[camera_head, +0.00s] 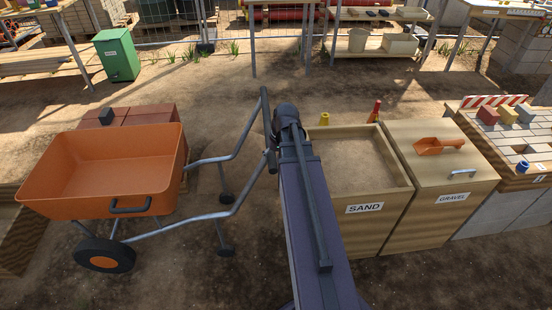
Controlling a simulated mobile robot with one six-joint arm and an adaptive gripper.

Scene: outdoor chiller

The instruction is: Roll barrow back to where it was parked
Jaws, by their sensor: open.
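The barrow (95,180) stands at the left, with an empty orange tray, grey tube frame and a dark wheel with an orange hub (104,262). Its two tubes run right to a dark crossbar handle (265,105). Its legs rest on the dirt. My arm reaches forward from the bottom middle. My gripper (272,134) is open at the middle of the crossbar. The wrist hides most of the fingers, so I cannot tell whether they touch the bar.
A sand bin (380,222) and a gravel bin (470,190) with an orange scoop (438,146) stand close to the right of my arm. Red-brown blocks (150,115) sit behind the barrow. A green bin (117,56) stands further back. Open dirt lies behind the handle.

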